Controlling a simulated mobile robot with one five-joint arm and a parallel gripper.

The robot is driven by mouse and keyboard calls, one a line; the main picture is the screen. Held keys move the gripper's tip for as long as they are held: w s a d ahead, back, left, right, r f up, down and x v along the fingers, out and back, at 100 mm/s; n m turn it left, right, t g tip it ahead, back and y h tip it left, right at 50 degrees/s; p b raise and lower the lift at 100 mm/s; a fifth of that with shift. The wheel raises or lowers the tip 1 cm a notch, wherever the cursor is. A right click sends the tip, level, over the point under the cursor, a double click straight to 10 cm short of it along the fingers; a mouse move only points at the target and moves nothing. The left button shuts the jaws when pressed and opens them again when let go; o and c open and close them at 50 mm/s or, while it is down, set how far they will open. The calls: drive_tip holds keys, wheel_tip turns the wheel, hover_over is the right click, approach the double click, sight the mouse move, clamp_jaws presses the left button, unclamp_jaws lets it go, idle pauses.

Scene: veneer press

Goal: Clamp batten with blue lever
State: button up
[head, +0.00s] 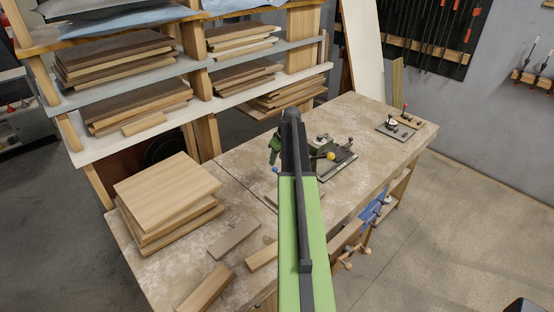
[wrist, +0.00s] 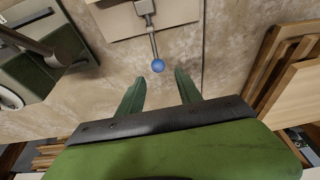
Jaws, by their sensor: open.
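The blue lever's ball knob (wrist: 158,66) is at the end of a thin metal rod in the wrist view. The rod runs up to a grey metal clamp body (wrist: 145,8) on a pale flat board (wrist: 180,12), cut off by the top edge. My gripper (wrist: 159,76) is open, its two green fingers apart, with the blue knob just beyond and between the tips. No contact shows. In the head view the blue knob (head: 274,169) is a small spot beside my gripper (head: 273,154), mostly hidden by my arm. I cannot make out a batten under the clamp.
A yellow-knobbed fixture (head: 330,155) stands close right of my gripper. A red-knobbed clamp (head: 405,107) is at the bench's far end. A board stack (head: 168,188) and loose wood pieces (head: 234,238) lie on the near bench. Loaded shelves (head: 200,98) stand behind.

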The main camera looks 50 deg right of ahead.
sight(275, 167)
drive_tip(key=b+x, duration=0.5)
drive_tip(key=x, duration=0.1)
drive_tip(key=shift+d+f+b, duration=0.2)
drive_tip(key=shift+f+b, duration=0.1)
drive_tip(key=shift+f, duration=0.15)
drive_tip(key=shift+r, duration=0.1)
drive_tip(key=shift+c, duration=0.4)
clamp_jaws()
drive_tip(key=shift+s+r, duration=0.1)
drive_tip(key=shift+s, duration=0.05)
drive_tip(key=shift+s+r+p, duration=0.4)
drive_tip(key=shift+s+p, duration=0.05)
drive_tip(key=shift+p, duration=0.15)
drive_tip(key=shift+s+r, duration=0.1)
